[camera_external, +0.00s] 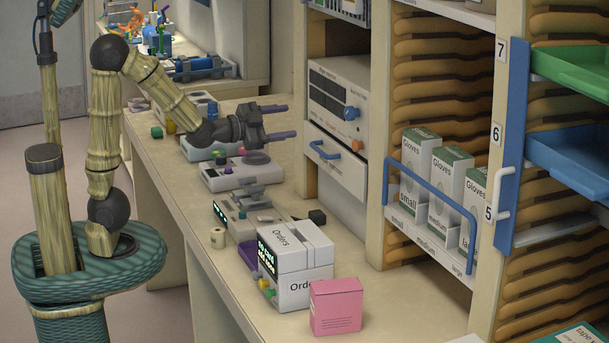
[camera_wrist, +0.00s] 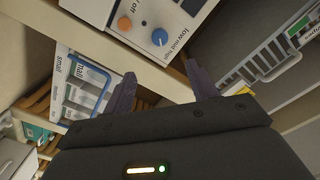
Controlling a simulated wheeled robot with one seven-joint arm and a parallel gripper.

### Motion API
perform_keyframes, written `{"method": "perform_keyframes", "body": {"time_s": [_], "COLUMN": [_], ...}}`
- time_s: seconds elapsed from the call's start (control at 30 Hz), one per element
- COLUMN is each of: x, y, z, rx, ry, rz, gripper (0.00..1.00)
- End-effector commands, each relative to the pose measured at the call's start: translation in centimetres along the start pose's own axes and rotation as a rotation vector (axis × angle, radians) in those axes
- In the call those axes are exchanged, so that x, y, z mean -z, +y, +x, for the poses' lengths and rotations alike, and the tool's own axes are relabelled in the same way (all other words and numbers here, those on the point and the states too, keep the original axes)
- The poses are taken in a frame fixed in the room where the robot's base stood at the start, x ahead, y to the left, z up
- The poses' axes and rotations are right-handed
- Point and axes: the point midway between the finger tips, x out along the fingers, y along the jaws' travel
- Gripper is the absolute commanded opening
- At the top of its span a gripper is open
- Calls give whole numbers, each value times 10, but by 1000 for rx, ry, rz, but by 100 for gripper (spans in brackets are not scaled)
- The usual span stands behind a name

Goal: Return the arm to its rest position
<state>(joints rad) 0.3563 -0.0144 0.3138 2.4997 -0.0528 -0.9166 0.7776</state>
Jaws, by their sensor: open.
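My gripper (camera_external: 279,122) is open and empty. It is held above the back part of the counter (camera_external: 377,307), with its fingers pointing right toward the shelving. My arm is bent up and over from its base at the left. In the wrist view my gripper (camera_wrist: 160,84) shows its two dark fingers spread apart, with nothing between them. Beyond them is a panel with an orange button (camera_wrist: 124,24) and a blue knob (camera_wrist: 159,37).
White devices (camera_external: 237,171) stand on the counter below my gripper. A white Orders box (camera_external: 305,268) and a pink box (camera_external: 335,307) stand nearer the front. A cabinet unit with a drawer (camera_external: 336,159) and a shelf of glove boxes (camera_external: 448,192) stand at right.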

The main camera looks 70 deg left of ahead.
Motion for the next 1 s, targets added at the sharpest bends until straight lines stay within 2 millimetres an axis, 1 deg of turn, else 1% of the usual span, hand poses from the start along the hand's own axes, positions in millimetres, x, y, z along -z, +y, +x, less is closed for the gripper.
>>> {"method": "perform_keyframes", "body": {"time_s": [0.1, 0.4, 0.53, 0.67, 0.77, 0.87, 0.9, 0.97, 1.0], "x": [0, 0, -8, -31, -57, -82, -92, -106, -115], "y": [0, 0, 7, 27, 50, 72, 80, 92, 99], "z": [-5, -5, -5, -9, -19, -35, -43, -56, -65], "rx": [0, -2, -35, -125, -218, -303, -332, -372, -396], "ry": [0, -2, -37, -145, -278, -429, -492, -590, -656], "rz": [0, 0, -25, -101, -188, -279, -315, -366, -398], "gripper": [58, 58, 58, 58, 58, 58, 58, 58, 58]}}
